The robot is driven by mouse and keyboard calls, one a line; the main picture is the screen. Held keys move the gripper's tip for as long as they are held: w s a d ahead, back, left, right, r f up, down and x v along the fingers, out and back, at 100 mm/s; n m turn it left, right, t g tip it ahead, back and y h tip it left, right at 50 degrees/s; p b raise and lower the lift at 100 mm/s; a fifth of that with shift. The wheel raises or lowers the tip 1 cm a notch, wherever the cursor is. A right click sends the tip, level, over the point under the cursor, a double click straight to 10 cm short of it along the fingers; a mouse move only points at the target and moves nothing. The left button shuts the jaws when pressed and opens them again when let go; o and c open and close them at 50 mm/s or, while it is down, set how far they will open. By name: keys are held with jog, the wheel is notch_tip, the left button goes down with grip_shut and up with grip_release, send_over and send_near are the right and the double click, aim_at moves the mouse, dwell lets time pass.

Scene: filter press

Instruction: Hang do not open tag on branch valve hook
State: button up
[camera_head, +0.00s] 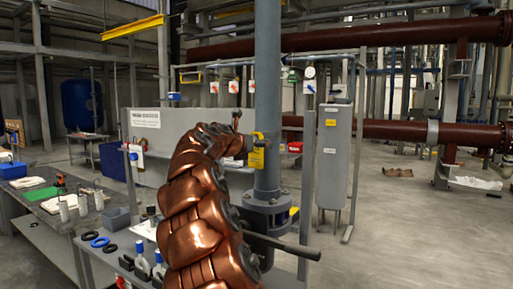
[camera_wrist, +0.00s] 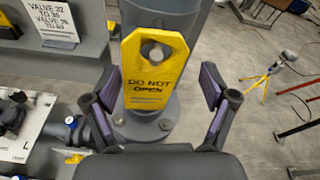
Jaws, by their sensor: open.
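The yellow DO NOT OPEN tag (camera_wrist: 154,82) is upright between my gripper's spread fingers in the wrist view, in front of a grey pipe flange. A grey part shows through its round hole; I cannot tell whether that is a hook bearing it. In the head view the tag (camera_head: 257,156) is against the vertical grey pipe (camera_head: 267,90). My gripper (camera_head: 241,147) is beside it on the left, partly hidden by my copper arm. In the wrist view my gripper (camera_wrist: 158,92) is open, with a visible gap between the tag and each finger.
A grey bench (camera_head: 45,240) with tools and containers stands at the left. A horizontal handle (camera_head: 285,247) sticks out below the flange. A printed valve sign (camera_wrist: 52,22) is at upper left in the wrist view. Open floor (camera_head: 400,240) lies at the right.

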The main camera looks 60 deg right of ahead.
jog(key=v, duration=1.2)
dwell(0.3)
jog(key=s+a+f+m+y, duration=0.3)
jog(key=a+f+m, duration=0.2)
jog(key=a+f, duration=0.4)
jog(key=s+a+f+m+y, duration=0.3)
jog(key=a+f+m+y, duration=0.15)
jog(key=a+f, duration=0.4)
jog(key=s+a+f+m+y, duration=0.3)
jog(key=s+a+f+m, duration=0.15)
jog(key=a+f, duration=0.45)
jog(key=s+a+f+m+g+y, duration=0.1)
jog(key=s+a+f+m+y, duration=0.1)
jog(key=s+a+f, duration=0.4)
jog(key=s+a+f+m+g+y, duration=0.1)
jog(key=s+a+f+m+y, duration=0.2)
jog(key=a, duration=1.1)
jog(key=s+f+m, duration=0.1)
jog(key=s+f, duration=0.2)
jog(key=s, duration=0.2)
jog(key=shift+s+f+m, duration=0.15)
jog(key=shift+f+m, duration=0.1)
jog(key=shift+m, duration=0.15)
